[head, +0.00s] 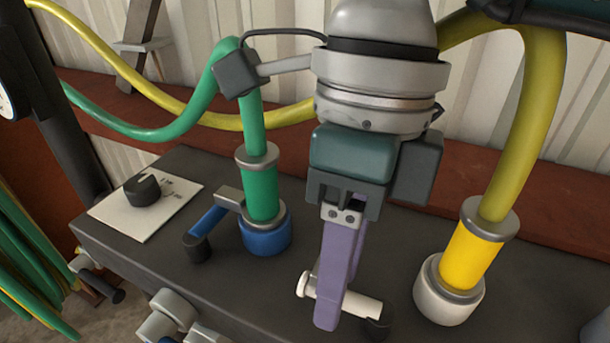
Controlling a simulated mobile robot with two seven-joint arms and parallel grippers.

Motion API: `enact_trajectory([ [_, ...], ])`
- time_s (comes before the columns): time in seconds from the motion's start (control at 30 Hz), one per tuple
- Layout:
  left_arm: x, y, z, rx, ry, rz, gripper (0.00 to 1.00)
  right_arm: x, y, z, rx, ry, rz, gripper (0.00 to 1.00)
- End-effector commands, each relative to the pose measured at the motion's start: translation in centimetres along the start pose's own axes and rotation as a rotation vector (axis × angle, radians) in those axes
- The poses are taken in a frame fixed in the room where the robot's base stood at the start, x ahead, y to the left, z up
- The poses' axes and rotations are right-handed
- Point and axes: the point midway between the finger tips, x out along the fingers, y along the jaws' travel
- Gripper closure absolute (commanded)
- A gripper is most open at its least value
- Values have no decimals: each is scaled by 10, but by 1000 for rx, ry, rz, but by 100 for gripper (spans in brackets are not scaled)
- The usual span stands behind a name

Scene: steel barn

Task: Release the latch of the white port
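The white port (440,300) is a white collar on the dark box top at the right, with a yellow plug (468,255) upright in it. A white lever-like bar (358,303) with a dark knob (378,327) lies left of the port. Its link to the port cannot be made out. My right gripper (330,315) reaches down from above, its purple fingers crossing in front of the bar. The fingers overlap in this view, so I cannot tell their gap or whether they grip the bar. My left gripper is not in view.
A blue port (265,236) with a green plug (262,190) and a blue lever (208,222) stands left of my gripper. A black knob (142,190) sits on a pale plate (115,215). Green and yellow hoses (537,110) arch behind. Fittings (168,315) jut from the box's front.

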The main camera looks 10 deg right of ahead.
Motion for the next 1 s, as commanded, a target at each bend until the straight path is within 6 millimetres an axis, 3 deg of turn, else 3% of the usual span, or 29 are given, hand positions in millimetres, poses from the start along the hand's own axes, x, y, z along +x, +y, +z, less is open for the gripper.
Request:
enact_trajectory([
  [0.33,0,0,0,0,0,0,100,-6,-1,0,2,-1,-1,51],
  [0.7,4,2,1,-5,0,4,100,-75,-1,0,2,-3,-4,51],
  [1.0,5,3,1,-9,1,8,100,-99,0,0,1,0,0,51],
])
